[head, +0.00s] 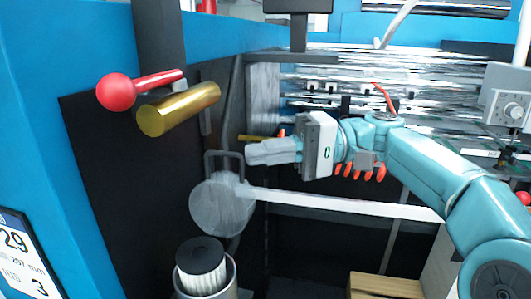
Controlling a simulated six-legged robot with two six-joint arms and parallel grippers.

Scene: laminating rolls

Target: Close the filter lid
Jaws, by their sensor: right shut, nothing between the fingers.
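The filter lid (218,208) is a round grey disc with a dark loop handle at its top. It stands open, tilted up above and behind the filter canister. The canister (234,278) is a grey metal cup at the bottom of the head view, with a white pleated filter (202,265) with a dark top inside it. My right gripper (249,153) is shut and empty, pointing left. In the picture it is just above and to the right of the lid's handle; I cannot tell the gap in depth. My left gripper is not in view.
A red ball-ended lever (116,92) and a brass cylinder (178,108) stick out at the upper left. Shiny rollers (430,75) fill the back. A white strip (340,204) runs right from the lid. A cardboard box (385,286) is at the bottom right.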

